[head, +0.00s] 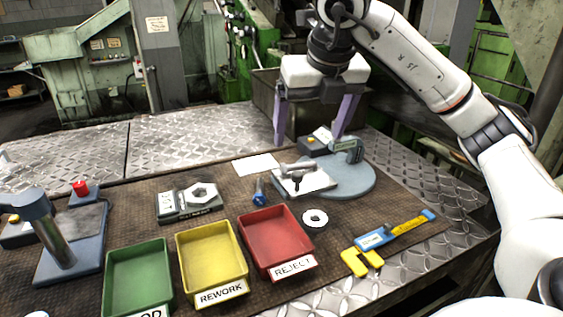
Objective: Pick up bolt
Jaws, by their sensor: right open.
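My right gripper (310,138) hangs at the back right of the bench with its two purple fingers spread wide and nothing between them. It is above and behind a white plate (318,181). A small grey part with a dark end, which looks like a bolt (296,178), lies on this plate. A small blue upright piece (258,190) stands on the mat left of the plate; I cannot tell whether it is a bolt too. My left gripper does not show.
A round grey base with a gauge stand (347,150) is right of the plate. Green (138,280), yellow (212,257) and red (268,236) trays stand in front. A ring (315,220), yellow-blue caliper (385,238) and hex gauge block (190,201) lie around. The metal bench behind is clear.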

